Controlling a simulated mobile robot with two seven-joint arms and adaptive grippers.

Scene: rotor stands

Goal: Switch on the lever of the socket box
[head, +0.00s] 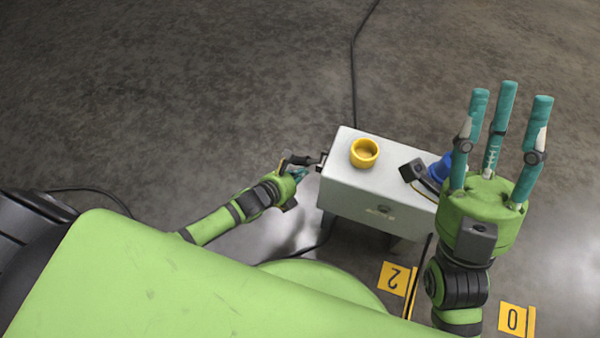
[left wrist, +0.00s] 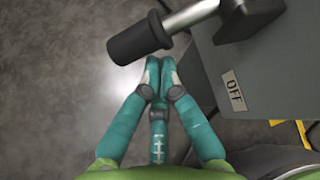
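The grey socket box (head: 375,195) stands on the floor in the middle of the head view. Its lever (head: 300,160) sticks out of the box's left side, small in that view. In the left wrist view the lever is a metal rod with a black grip (left wrist: 140,38). An OFF plate (left wrist: 234,90) is on the box's side below the lever's pivot. My left gripper (head: 298,173) is beside the lever; its teal fingertips (left wrist: 158,65) are together just below the grip, with nothing between them. Contact with the grip cannot be told. My right gripper (head: 508,105) is open and empty, fingers upward.
A yellow round socket (head: 364,152) is on the box's top. A blue part (head: 440,168) and a black flap (head: 412,170) are at its right, partly behind my right gripper. Cables run over the floor. Yellow number plates (head: 393,278) lie in front.

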